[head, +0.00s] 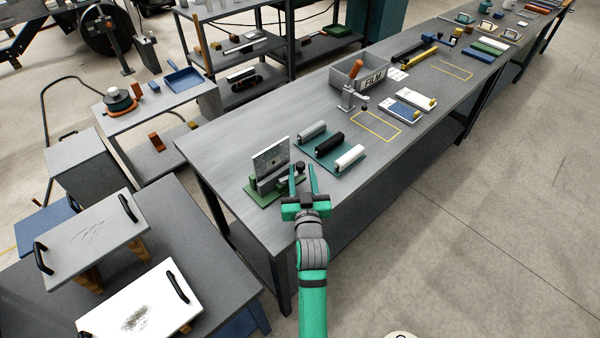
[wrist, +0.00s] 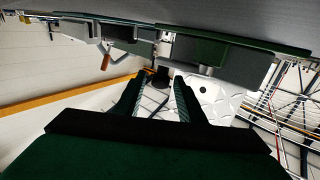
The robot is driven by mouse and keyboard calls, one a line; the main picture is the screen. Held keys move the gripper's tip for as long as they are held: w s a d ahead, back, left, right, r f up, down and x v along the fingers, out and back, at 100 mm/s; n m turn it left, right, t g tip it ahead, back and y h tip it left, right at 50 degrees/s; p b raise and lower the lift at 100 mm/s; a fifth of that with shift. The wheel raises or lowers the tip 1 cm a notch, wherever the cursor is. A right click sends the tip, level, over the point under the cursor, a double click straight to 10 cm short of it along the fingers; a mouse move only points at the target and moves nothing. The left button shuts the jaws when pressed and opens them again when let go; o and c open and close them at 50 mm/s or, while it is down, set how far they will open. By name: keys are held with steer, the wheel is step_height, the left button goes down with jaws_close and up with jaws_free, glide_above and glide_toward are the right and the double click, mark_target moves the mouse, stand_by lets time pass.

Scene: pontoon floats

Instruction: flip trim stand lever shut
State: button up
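The trim stand has a green base (head: 257,192) and an upright grey metal plate (head: 270,160), at the near left end of the long bench. Its lever shows as a small black knob (head: 299,167) just right of the plate; the lever's arm is mostly hidden by my gripper. My gripper (head: 302,173) is open, its two green fingers apart and empty, at the stand's right side. In the wrist view the black knob (wrist: 161,76) appears between or just beyond the fingertips (wrist: 157,83), close to the speckled plate (wrist: 208,92). I cannot tell whether they touch.
A green mat with grey, black and white rolls (head: 330,143) lies just right of the stand. Behind it are a clamp with an orange handle (head: 352,80) and a grey FILM bin (head: 342,91). A lower table with two handled boards (head: 95,238) is at left.

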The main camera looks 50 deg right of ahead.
steer(key=shift+a+r, duration=0.1)
steer(key=shift+r, duration=0.05)
steer(key=v, duration=1)
steer(key=shift+s+a, duration=0.2)
steer(key=shift+s, duration=0.1)
